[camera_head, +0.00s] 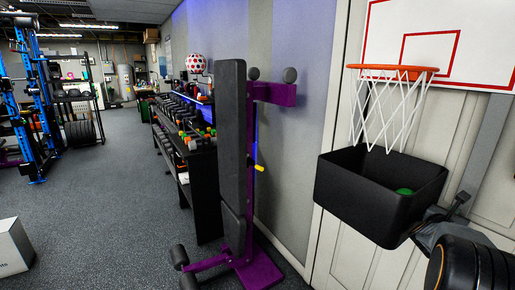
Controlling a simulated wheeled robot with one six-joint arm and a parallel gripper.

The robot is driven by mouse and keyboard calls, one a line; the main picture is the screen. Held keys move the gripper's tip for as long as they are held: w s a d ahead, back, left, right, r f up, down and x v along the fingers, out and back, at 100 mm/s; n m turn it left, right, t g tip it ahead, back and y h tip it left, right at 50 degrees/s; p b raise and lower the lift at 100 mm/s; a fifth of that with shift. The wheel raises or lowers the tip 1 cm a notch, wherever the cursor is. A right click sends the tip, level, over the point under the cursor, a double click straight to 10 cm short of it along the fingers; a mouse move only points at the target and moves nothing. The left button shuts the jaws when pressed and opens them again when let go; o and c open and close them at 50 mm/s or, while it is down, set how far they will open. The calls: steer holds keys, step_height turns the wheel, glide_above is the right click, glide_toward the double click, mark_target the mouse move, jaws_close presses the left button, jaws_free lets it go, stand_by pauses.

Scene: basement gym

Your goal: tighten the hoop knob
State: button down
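The basketball hoop (392,69) has an orange rim and a white net. It sits in front of a white backboard (484,45) with red lines, at the upper right. I cannot make out a knob on the hoop or backboard. A small yellow knob or pin (259,167) shows on the upright purple-framed bench, apart from the hoop. My gripper is not in view.
Dark equipment (470,262) fills the lower right corner. The folded bench (232,150) stands left of the hoop. Grey floor (105,205) at left is mostly clear.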

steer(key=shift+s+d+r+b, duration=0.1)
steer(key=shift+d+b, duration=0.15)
steer(key=shift+b, duration=0.85)
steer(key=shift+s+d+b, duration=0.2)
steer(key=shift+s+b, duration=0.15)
steer(key=shift+b, duration=3.35)
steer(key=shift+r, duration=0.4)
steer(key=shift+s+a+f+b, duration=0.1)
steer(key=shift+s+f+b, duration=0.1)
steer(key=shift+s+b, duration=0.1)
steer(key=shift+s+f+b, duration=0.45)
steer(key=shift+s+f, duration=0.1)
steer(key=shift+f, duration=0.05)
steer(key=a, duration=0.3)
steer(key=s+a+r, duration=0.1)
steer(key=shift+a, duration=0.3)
